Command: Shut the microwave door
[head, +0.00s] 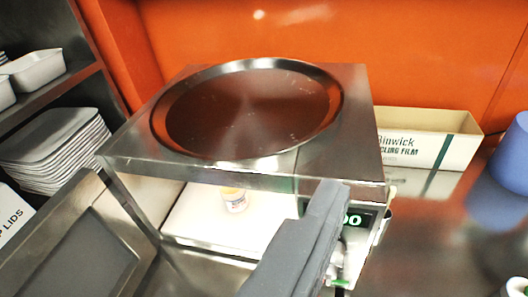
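The steel microwave (350,125) stands on the counter with its front open toward me. Its door (113,212), with a dark window panel, hangs wide open at the lower left. Inside on the pale floor stands a small jar (235,203) with an orange lid and a white label. A green display shows at the right of the front, partly hidden by my gripper. My gripper (335,186) is a grey bar in front of the right part of the opening, its fingers together with nothing seen between them. It is well to the right of the door.
A large round metal dish (250,112) lies on top of the microwave. A cling film box (455,125) and a blue rounded object (508,155) are at the right on the steel counter (425,240). Stacked trays (60,150) and white containers (38,70) fill the left shelf.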

